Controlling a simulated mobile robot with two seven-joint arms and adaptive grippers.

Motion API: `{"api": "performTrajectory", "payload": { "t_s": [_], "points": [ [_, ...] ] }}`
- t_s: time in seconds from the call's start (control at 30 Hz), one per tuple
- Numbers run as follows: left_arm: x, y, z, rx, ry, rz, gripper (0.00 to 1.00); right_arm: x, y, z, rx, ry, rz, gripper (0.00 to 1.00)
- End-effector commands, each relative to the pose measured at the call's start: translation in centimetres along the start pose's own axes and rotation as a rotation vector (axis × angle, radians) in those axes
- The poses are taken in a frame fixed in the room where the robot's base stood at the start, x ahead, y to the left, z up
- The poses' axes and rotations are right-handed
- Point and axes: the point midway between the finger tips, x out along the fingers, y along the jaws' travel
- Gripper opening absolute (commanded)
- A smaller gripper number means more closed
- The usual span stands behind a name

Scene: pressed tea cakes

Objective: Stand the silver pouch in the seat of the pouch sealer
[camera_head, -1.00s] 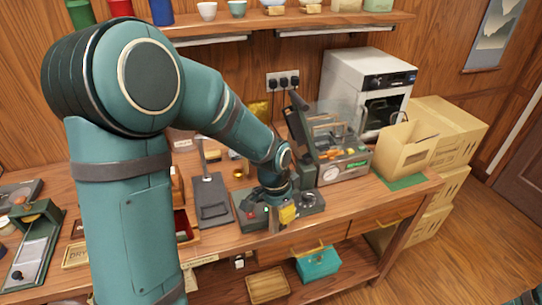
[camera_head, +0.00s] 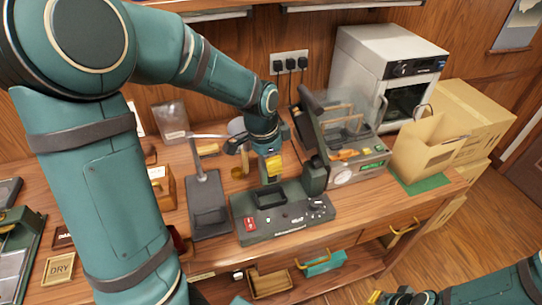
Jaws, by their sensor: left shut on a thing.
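The pouch sealer (camera_head: 290,230) is a dark green unit with a red switch and knobs, near the bench's front edge. Its dark recessed seat (camera_head: 268,198) faces up and looks empty. My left gripper (camera_head: 272,168), with yellow fingertip pads, is just above and behind the seat, pointing down. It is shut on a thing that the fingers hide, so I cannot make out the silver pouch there. A pale grey shape (camera_head: 237,127) shows left of the gripper; I cannot tell what it is. My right gripper (camera_head: 390,297) is low at the bottom edge, partly cut off.
A dark stand with a post (camera_head: 207,205) is left of the sealer. A clear-lidded machine (camera_head: 345,135) is close behind at the right. A wooden box (camera_head: 162,188) is at the left.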

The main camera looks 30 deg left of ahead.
Motion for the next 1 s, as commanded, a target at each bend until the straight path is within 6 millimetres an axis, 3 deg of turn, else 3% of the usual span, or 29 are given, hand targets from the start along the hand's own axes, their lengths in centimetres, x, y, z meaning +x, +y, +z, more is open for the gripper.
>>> {"api": "performTrajectory", "payload": {
  "t_s": [1.0],
  "points": [
    [7.9, 0.0, 1.2, 0.0, 0.0, 0.0, 0.06, 5.8, 2.2, 2.0, -0.014, -0.037, -0.004, 0.0]
  ]
}}
